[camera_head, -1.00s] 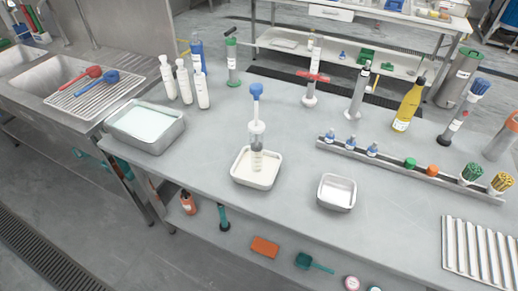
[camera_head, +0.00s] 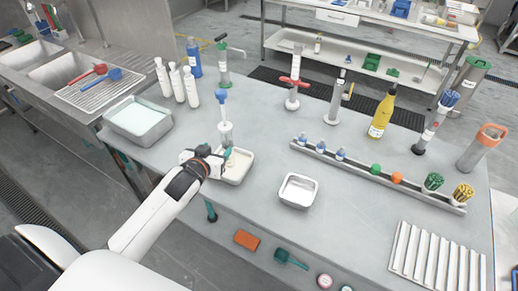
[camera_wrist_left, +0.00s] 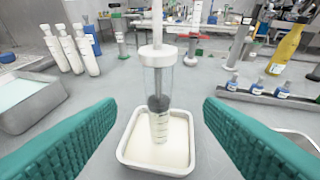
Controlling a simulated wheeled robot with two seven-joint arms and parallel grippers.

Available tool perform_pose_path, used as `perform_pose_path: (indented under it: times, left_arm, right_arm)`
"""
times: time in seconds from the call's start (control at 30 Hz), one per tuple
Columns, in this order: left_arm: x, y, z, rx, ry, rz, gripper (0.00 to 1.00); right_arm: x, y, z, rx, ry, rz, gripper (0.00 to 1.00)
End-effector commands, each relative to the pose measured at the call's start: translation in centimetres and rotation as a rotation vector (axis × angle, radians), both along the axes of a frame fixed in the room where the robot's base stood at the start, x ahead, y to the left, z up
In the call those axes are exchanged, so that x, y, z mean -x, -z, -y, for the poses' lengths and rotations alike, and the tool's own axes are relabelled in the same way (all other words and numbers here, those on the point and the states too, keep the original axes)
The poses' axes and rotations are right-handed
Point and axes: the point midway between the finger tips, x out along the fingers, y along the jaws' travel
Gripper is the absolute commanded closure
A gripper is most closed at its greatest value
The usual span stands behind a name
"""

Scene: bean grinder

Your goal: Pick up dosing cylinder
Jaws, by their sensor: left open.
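The dosing cylinder (camera_wrist_left: 158,80) is a clear tube with a white collar, a dark plunger and a graduated lower end. It stands upright in a white tray (camera_wrist_left: 183,163) of pale contents in the left wrist view. In the head view its blue top and white collar (camera_head: 225,127) show above my left gripper (camera_head: 224,160), which hides part of the lower tube. The left gripper's teal fingers (camera_wrist_left: 160,140) are open, one on each side of the cylinder and apart from it. My right gripper is not in view.
White bottles (camera_head: 176,83) and a metal tray (camera_head: 139,120) stand to the left. A small empty white tray (camera_head: 298,190) is to the right. A rack (camera_head: 380,174) with small bottles, a yellow bottle (camera_head: 381,118) and a ribbed white tray (camera_head: 437,257) lie further right.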

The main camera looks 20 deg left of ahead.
Motion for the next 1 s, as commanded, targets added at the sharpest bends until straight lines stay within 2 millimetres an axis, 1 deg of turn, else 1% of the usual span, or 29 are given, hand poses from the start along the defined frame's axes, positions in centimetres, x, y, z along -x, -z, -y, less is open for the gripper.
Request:
perform_pose_path:
  times: [0.03,0.1,0.3,0.4,0.67,0.87,1.0]
  left_arm:
    - [-0.3,-0.7,-0.1,0.000,-0.001,0.011,0.38]
    - [-1.0,-0.8,-0.2,0.002,-0.001,0.017,0.38]
    - [-4.1,0.5,-0.8,0.001,-0.001,0.015,0.38]
    - [-5.3,1.1,-1.0,0.001,-0.001,0.015,0.38]
    - [-6.8,1.8,-1.2,0.002,0.000,0.016,0.38]
    - [-9.0,2.6,-1.9,0.001,0.000,0.014,0.38]
    - [-10.3,3.4,-2.1,0.002,-0.001,0.015,0.38]
  right_arm:
    - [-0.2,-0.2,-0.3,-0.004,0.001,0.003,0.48]
    - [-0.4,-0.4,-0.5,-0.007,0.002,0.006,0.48]
    - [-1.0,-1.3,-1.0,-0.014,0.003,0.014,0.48]
    - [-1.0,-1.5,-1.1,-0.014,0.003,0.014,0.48]
    - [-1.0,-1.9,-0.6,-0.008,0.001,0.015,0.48]
    - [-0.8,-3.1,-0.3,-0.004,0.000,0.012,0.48]
    - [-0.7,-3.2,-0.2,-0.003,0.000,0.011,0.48]
